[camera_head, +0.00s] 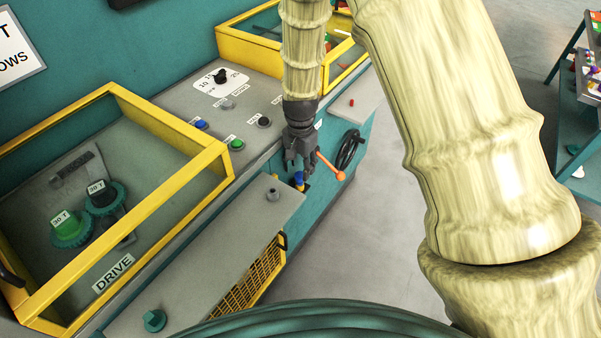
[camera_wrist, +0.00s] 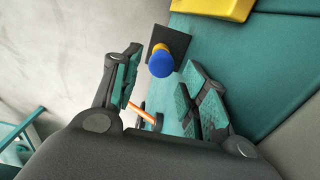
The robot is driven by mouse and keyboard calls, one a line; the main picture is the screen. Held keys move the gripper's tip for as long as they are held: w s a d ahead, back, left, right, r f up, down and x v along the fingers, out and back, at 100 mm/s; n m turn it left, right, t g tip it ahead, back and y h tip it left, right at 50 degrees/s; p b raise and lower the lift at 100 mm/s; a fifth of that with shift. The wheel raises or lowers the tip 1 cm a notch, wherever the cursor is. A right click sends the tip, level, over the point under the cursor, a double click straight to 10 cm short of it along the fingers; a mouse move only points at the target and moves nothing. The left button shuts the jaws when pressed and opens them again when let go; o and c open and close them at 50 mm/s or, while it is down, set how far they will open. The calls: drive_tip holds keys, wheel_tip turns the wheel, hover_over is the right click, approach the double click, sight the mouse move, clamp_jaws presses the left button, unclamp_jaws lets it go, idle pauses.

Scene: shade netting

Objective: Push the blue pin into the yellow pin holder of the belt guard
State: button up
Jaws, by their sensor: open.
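The blue pin (camera_wrist: 161,65) shows in the wrist view with its round head toward the camera, between and beyond my fingertips. The yellow pin holder (camera_wrist: 161,47) shows just behind it, on a dark plate. How deep the pin sits is hidden by its head. In the head view the blue pin (camera_head: 299,177) shows just below my gripper (camera_head: 300,170), with a little yellow of the holder under it. My gripper is open and empty, fingers spread on either side of the pin's line. The belt guard (camera_head: 250,279) is a yellow mesh panel at lower centre.
An orange-knobbed lever (camera_head: 330,168) and a black handwheel (camera_head: 349,150) are close to the right of my gripper. A grey bench top with buttons (camera_head: 237,144) and yellow-framed covers (camera_head: 187,135) lies to the left. Open floor (camera_head: 370,240) is at right.

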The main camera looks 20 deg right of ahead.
sight(300, 174)
wheel_tip(300, 174, up, 8)
drive_tip(key=shift+f, duration=0.2)
idle(0.5)
